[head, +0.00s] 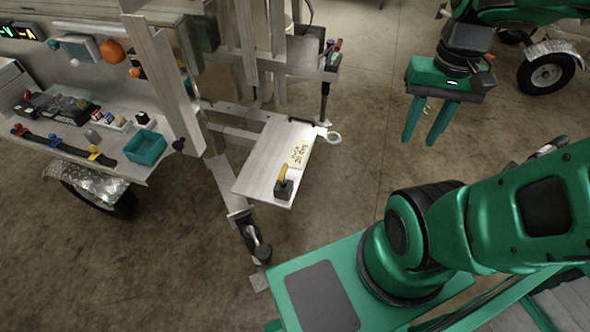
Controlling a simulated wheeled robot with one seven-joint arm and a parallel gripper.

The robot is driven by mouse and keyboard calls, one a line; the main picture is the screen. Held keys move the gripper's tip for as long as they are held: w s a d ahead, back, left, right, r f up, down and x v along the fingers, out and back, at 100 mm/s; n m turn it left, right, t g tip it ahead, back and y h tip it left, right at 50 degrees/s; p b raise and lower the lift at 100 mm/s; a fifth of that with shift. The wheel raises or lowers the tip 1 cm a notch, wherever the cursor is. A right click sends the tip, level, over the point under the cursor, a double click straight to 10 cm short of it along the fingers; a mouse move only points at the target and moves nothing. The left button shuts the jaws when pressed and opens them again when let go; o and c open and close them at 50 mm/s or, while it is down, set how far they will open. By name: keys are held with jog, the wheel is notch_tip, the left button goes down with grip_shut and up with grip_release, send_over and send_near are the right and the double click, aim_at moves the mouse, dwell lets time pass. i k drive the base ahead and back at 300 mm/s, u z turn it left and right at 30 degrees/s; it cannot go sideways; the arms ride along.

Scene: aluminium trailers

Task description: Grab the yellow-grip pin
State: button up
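The yellow-grip pin (283,174) appears to stand in a small dark block (284,190). Its yellow grip points up and leans slightly; its lower part is hidden in or behind the block. The block sits near the front corner of a flat aluminium plate (262,167) on the trailer. My gripper (419,140) is green, with two fingers pointing down and a gap between them. It is open and empty, held in the air to the right of the plate, well apart from the pin.
The trailer shelf at left holds a teal bin (146,147) and several small items. Trailer uprights stand behind the plate. Concrete floor (362,110) is clear between plate and gripper.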

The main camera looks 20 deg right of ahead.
aim_at(281, 179)
jog(key=z, duration=1.4)
jog(key=k, duration=1.25)
jog(key=u, duration=1.75)
jog(key=i, duration=1.05)
